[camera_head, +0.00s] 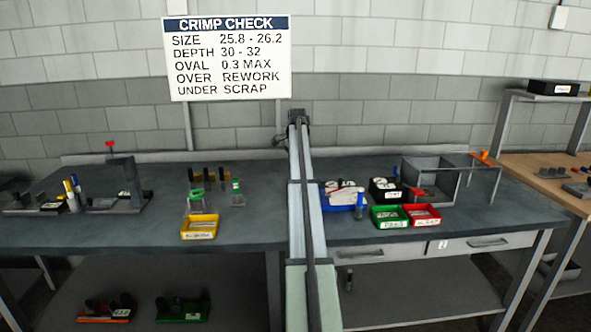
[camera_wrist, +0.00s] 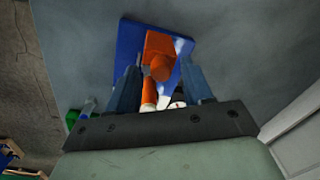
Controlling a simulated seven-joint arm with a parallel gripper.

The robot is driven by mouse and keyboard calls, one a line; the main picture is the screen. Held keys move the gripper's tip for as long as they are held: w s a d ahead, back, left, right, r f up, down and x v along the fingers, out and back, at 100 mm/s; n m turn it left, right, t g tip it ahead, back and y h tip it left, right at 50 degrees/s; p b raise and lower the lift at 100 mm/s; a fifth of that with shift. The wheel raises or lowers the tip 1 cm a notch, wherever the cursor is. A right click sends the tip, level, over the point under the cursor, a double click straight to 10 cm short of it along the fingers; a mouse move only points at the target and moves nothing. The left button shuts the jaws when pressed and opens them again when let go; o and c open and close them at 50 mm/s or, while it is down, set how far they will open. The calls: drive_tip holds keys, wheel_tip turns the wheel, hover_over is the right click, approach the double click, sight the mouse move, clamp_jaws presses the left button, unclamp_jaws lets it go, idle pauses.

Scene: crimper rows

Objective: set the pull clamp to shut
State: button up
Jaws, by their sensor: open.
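In the wrist view, an orange clamp-like part (camera_wrist: 158,45) with a rounded end stands on a blue plate (camera_wrist: 130,38). I take it to be the pull clamp; whether it is set open or shut cannot be told. An orange and pale rod (camera_wrist: 148,92) runs from it toward my gripper. My gripper (camera_wrist: 160,76) is open, with one dark blue finger on each side of the orange part. Contact cannot be made out. The near end of the clamp is partly hidden by the gripper body. In the head view I cannot pick out this clamp or my fingertips.
The grey bench (camera_head: 262,212) carries a yellow bin (camera_head: 200,228), a green bin (camera_head: 389,218), a red bin (camera_head: 422,216) and a grey box-like fixture (camera_head: 432,172). A red-topped press (camera_head: 122,180) stands at left. The bench front at left is clear.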

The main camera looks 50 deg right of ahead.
drive_tip(key=shift+f, duration=0.3)
clamp_jaws()
idle(0.4)
drive_tip(key=shift+d, duration=0.1)
